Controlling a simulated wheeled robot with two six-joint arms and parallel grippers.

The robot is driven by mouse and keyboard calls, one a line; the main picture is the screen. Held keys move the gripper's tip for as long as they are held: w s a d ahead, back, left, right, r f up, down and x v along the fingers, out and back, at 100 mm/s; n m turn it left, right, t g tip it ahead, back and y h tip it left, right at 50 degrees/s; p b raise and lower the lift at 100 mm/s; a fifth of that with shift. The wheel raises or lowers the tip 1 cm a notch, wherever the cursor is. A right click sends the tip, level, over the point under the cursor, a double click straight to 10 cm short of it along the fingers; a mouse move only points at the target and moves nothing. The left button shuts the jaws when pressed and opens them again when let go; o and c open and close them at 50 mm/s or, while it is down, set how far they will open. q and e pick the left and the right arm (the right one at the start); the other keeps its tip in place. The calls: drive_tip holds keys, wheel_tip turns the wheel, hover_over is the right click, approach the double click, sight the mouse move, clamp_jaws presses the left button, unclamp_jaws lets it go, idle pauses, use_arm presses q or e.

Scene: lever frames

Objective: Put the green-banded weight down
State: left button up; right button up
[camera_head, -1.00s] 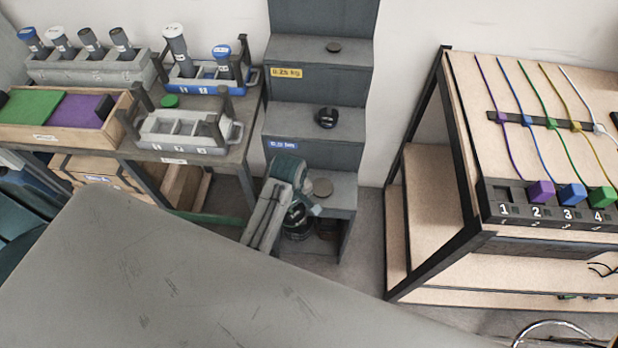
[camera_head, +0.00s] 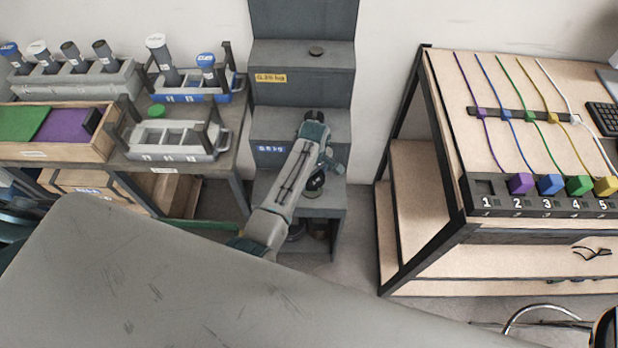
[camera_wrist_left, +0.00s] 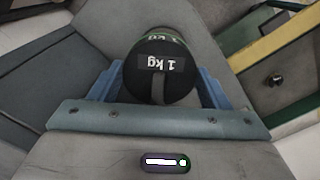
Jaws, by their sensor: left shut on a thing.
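A black weight marked 1 kg (camera_wrist_left: 162,72), with green near its far end, sits between the blue fingers of my left gripper (camera_wrist_left: 160,88) in the left wrist view. In the head view my left gripper (camera_head: 318,176) is shut on this dark weight (camera_head: 315,185) over the lowest visible step of the grey stepped stand (camera_head: 335,200). My arm partly covers that step, and I cannot tell whether the weight touches it. My right gripper is not in view.
Another black weight (camera_head: 314,116) stands on the middle step, and a small dark disc (camera_head: 316,52) lies on the top step. A table with trays (camera_head: 190,150) is at left. A wooden rack with coloured plugs (camera_head: 450,150) is at right.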

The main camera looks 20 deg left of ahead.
sight(312, 181)
use_arm(q)
drive_tip(key=shift+f, duration=1.55)
drive_tip(key=shift+s+f, duration=0.1)
drive_tip(key=o, duration=1.8)
drive_tip(key=shift+s, duration=0.1)
drive_tip(key=shift+c, duration=0.2)
wheel_tip(312, 181, up, 12)
